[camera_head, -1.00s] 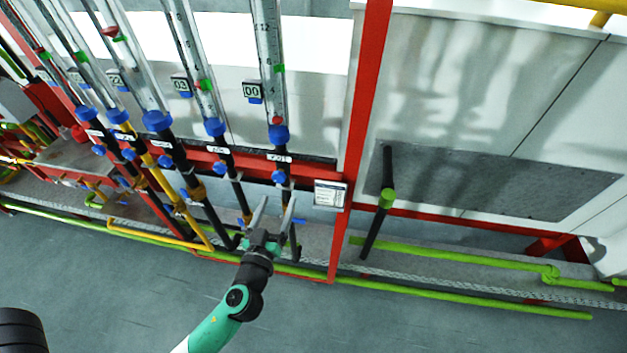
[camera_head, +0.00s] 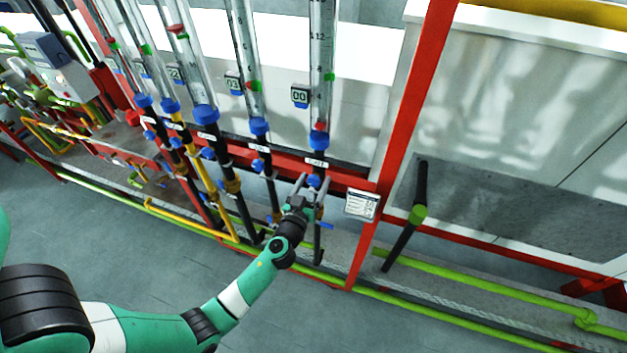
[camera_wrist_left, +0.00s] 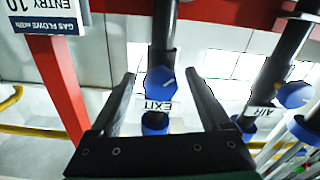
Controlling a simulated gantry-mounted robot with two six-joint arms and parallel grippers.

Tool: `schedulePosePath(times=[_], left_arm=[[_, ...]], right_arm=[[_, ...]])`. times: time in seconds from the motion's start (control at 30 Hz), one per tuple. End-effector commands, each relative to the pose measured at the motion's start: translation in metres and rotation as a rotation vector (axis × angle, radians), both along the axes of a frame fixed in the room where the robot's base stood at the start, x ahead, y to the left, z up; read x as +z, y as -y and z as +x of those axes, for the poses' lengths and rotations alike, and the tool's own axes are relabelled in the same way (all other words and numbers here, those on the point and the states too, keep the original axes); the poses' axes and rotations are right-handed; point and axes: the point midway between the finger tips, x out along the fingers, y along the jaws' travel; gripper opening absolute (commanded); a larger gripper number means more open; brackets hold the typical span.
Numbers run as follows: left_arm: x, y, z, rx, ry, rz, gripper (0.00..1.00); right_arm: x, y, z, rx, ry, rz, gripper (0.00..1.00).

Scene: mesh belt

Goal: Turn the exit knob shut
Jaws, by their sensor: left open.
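The blue exit knob (camera_head: 314,180) sits on the black pipe below the rightmost glass tube in the head view. In the left wrist view, which looks upside down, the exit knob (camera_wrist_left: 161,82) has a pale line on its face and stands beside a white EXIT label (camera_wrist_left: 158,106). My left gripper (camera_head: 314,184) is open, one finger on each side of the knob. In the wrist view, a gap shows between the knob and each finger of the left gripper (camera_wrist_left: 161,78). My right gripper is not in view.
A neighbouring blue knob (camera_wrist_left: 293,95) on the AIR pipe is to the right in the wrist view. A red post (camera_head: 405,130) and a white sign (camera_head: 361,205) stand right of the exit pipe. Green pipes (camera_head: 480,290) run low along the floor.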

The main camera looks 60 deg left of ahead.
Motion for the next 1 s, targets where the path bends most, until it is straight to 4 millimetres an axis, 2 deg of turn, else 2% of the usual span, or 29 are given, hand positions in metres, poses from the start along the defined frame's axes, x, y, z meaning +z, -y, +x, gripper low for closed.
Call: schedulePosePath(times=[0.27,0.7,1.0], left_arm=[[-0.0001,-0.0019,0.0018,0.0,0.0,0.0,0.81],[0.0,-0.0017,0.0017,0.0,0.0,0.0,0.01],[-0.0003,-0.0017,0.0016,0.0,-0.015,0.015,0.0]], right_arm=[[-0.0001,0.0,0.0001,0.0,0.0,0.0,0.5],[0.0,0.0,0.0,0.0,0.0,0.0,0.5],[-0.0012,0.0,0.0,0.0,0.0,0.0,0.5]])
